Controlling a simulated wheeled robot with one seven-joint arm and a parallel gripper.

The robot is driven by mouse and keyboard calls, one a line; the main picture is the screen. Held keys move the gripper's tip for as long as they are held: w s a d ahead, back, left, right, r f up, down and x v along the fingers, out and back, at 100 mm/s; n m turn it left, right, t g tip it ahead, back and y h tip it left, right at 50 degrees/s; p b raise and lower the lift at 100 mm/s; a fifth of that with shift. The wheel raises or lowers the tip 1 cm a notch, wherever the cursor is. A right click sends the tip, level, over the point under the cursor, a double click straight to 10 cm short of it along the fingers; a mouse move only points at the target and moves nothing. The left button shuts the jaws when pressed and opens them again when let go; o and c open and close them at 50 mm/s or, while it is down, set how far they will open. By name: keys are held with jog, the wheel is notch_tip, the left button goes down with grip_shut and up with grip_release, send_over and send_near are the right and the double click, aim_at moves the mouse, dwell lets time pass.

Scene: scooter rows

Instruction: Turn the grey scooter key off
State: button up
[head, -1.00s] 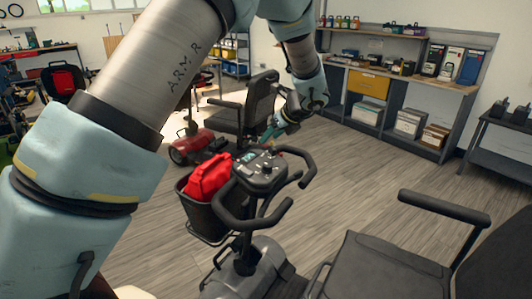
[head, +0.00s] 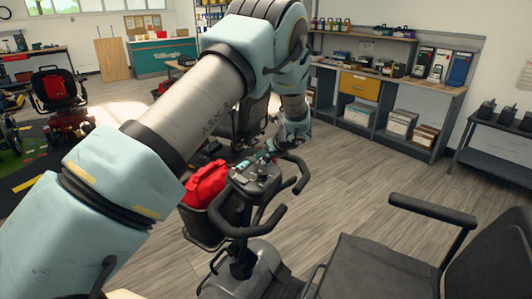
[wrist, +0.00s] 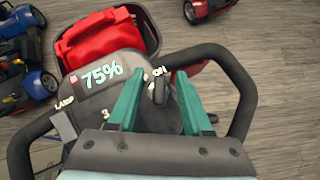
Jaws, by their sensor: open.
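The grey scooter (head: 255,262) stands in the lower middle of the head view, its dark console (head: 256,180) between black looped handlebars. In the wrist view the console (wrist: 85,95) shows a 75% display, a LAMP label and an ON label. A dark upright key (wrist: 158,92) sits close beside the ON label; its exact setting is hard to read. My gripper (wrist: 160,80) is open, with one teal finger on each side of the key and gaps visible between.
A black basket (head: 203,228) with a red bag (head: 205,185) hangs at the front of the scooter. Its black seat (head: 385,262) is at lower right. A red scooter (head: 68,115) stands at left. Shelves (head: 385,100) line the back wall. Open wooden floor lies to the right.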

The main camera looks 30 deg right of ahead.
jog(key=shift+f, duration=0.1)
grip_shut()
dwell(0.4)
